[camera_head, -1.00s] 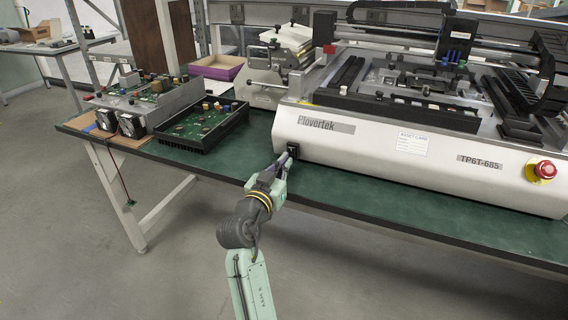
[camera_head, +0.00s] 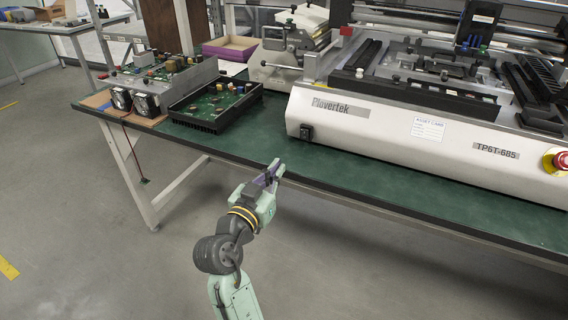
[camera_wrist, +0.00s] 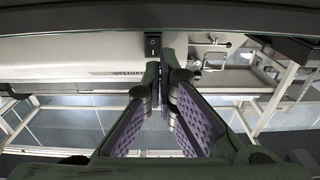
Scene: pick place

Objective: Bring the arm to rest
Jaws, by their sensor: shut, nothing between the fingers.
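My gripper (camera_head: 275,170) is over the front edge of the green bench, in front of the white Plovertek machine (camera_head: 390,133). Its fingers are shut and empty, apart from the machine. In the wrist view, my gripper (camera_wrist: 167,75) shows its purple finger pads, with the tips together. A black power switch (camera_head: 306,132) sits at the lower left of the machine's front. It also shows in the wrist view as a black switch (camera_wrist: 153,44) just beyond the fingertips.
The green bench top (camera_head: 345,175) is bare before the machine. A black tray with a circuit board (camera_head: 215,105) and two fans (camera_head: 134,101) stand on its left. A red stop button (camera_head: 561,161) is at the right. The floor before the bench is open.

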